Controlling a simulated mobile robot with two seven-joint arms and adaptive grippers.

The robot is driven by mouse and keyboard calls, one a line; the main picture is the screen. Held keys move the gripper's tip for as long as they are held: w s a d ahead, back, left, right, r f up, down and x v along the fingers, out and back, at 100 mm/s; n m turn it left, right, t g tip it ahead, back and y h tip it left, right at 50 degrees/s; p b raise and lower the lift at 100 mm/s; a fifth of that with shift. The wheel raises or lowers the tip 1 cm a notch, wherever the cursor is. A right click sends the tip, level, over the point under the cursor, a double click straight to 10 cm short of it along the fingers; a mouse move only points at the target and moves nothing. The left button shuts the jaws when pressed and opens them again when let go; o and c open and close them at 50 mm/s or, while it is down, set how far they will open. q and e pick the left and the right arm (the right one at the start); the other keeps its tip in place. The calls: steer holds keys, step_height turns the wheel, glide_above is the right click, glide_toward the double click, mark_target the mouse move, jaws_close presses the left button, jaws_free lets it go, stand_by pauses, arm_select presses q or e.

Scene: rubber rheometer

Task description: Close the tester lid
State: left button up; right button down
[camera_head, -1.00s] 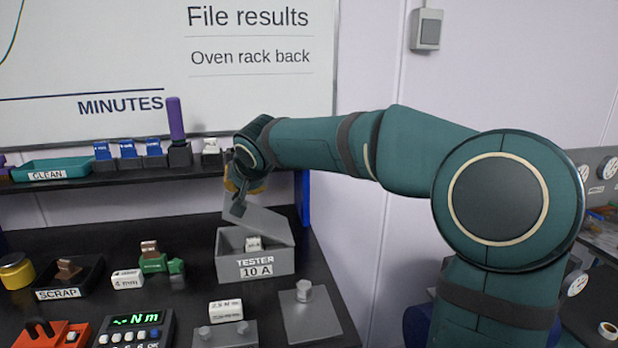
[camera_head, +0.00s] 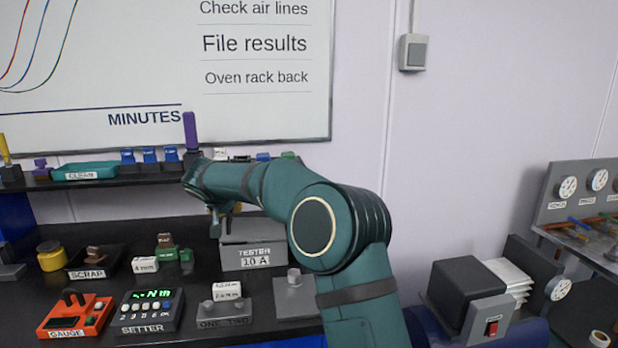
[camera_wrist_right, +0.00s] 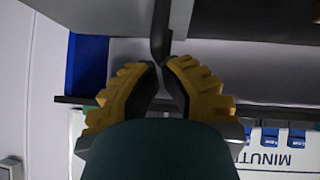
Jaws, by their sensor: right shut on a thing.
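The tester (camera_head: 253,258) is a grey box labelled "TESTER 10 A" on the dark bench. Its grey lid (camera_head: 264,230) lies low over the box and looks nearly level; I cannot tell whether it is fully seated. The inside of the box is hidden. My right gripper (camera_head: 214,216) is at the lid's left side, partly covered by my arm. In the right wrist view its yellow fingers (camera_wrist_right: 162,66) are shut on a dark upright handle (camera_wrist_right: 161,32), which appears to be the lid's. My left gripper is out of view.
In front stand a setter (camera_head: 151,308), an orange gauge (camera_head: 74,315) and a grey one-two block (camera_head: 225,312). A scrap tray (camera_head: 95,273) is at left. A shelf (camera_head: 100,183) with a teal clean tray (camera_head: 86,171) runs behind.

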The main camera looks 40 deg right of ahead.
steer(key=shift+w+a+f, duration=0.1)
steer(key=shift+a+f, duration=0.05)
steer(key=shift+f, duration=0.1)
stand_by(0.6)
